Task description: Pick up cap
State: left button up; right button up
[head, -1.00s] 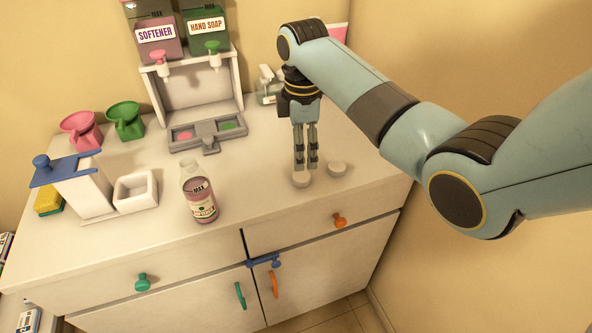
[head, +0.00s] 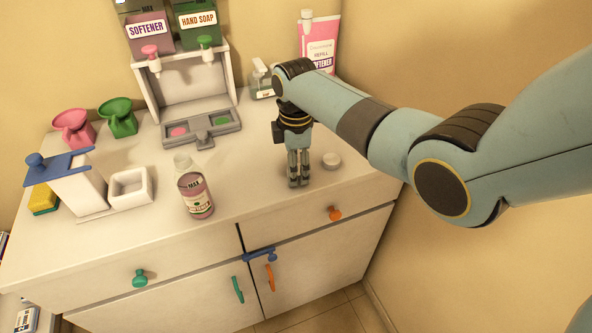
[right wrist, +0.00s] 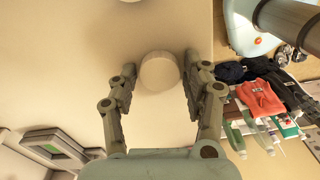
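A round white cap (right wrist: 159,72) lies on the pale countertop in the right wrist view, between the two fingers of my right gripper (right wrist: 158,80). The fingers are apart, with a narrow gap on each side of the cap. In the head view my right gripper (head: 298,184) points straight down at the counter, and its fingers hide the cap there. My left gripper is not in view.
A bottle (head: 194,190) with purple liquid stands left of the gripper. A dispenser stand (head: 190,90) with a grey tray (head: 200,134) is behind. A pink refill pack (head: 319,45) stands at the back. The counter's front edge is close to the gripper.

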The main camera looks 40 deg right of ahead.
jog(key=c, duration=0.4)
jog(key=shift+r, duration=0.15)
